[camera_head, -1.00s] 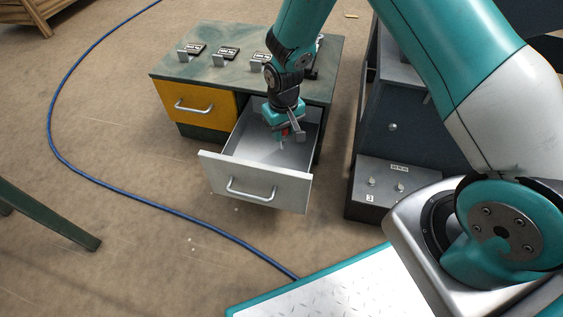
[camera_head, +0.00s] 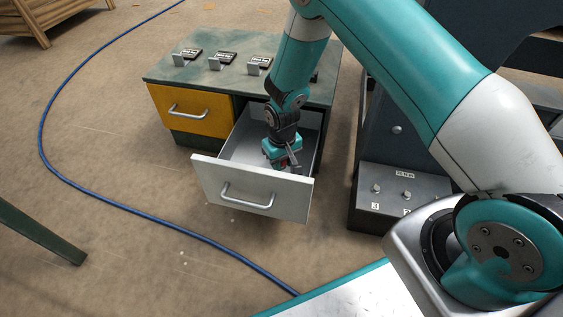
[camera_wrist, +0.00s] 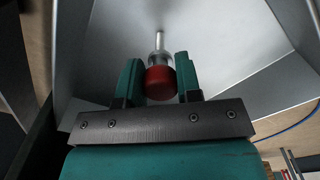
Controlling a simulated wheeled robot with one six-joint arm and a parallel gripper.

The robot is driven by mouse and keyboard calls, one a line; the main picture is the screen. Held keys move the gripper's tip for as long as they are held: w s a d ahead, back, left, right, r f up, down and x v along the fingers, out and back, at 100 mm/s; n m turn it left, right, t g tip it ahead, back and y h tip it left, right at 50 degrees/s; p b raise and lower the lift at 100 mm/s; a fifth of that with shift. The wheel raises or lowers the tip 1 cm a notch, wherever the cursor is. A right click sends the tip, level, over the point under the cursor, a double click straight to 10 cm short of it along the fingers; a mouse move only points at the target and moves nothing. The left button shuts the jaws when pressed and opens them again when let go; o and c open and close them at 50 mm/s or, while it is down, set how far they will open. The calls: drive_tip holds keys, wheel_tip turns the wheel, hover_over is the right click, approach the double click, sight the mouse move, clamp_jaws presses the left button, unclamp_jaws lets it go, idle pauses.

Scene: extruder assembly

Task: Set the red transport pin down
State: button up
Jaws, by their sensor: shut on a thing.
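The red transport pin (camera_wrist: 160,82) shows in the wrist view between my gripper's two green fingers, its red head nearest me and its metal shaft pointing away toward the drawer's inside. My gripper (camera_wrist: 157,78) is shut on the pin. In the head view my gripper (camera_head: 281,160) is down inside the open grey drawer (camera_head: 250,190), and only a speck of red shows there. The drawer's floor around the pin is bare in the wrist view. I cannot tell whether the pin's tip touches the floor.
The drawer's walls stand close around my gripper. A yellow drawer (camera_head: 190,110) is shut beside it. Several metal brackets with labels stand on the green bench top (camera_head: 235,85). A dark machine with a control box (camera_head: 400,190) stands to the right. A blue cable (camera_head: 130,212) crosses the floor.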

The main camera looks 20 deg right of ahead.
drive_tip(key=shift+f, duration=0.15)
drive_tip(key=o, duration=1)
drive_tip(key=shift+c, duration=0.2)
drive_tip(key=s+a+r+n+y+p, duration=0.1)
drive_tip(key=s+r+p, duration=0.1)
drive_tip(key=r, duration=0.8)
drive_tip(key=s+a+r+p, duration=0.2)
drive_tip(key=s+r+p, duration=0.1)
drive_tip(key=r, duration=0.8)
drive_tip(key=s+a+r+n+y+p, duration=0.1)
drive_tip(key=s+r+p, duration=0.1)
drive_tip(key=r, duration=0.8)
drive_tip(key=s+r+n+y, duration=0.1)
drive_tip(key=s+r, duration=0.5)
drive_tip(key=s, duration=0.3)
drive_tip(key=s+r+n+y, duration=0.1)
drive_tip(key=s+r+n, duration=0.1)
drive_tip(key=s+r, duration=0.4)
drive_tip(key=s+a, duration=0.1)
drive_tip(key=s, duration=0.2)
drive_tip(key=shift+r, duration=0.25)
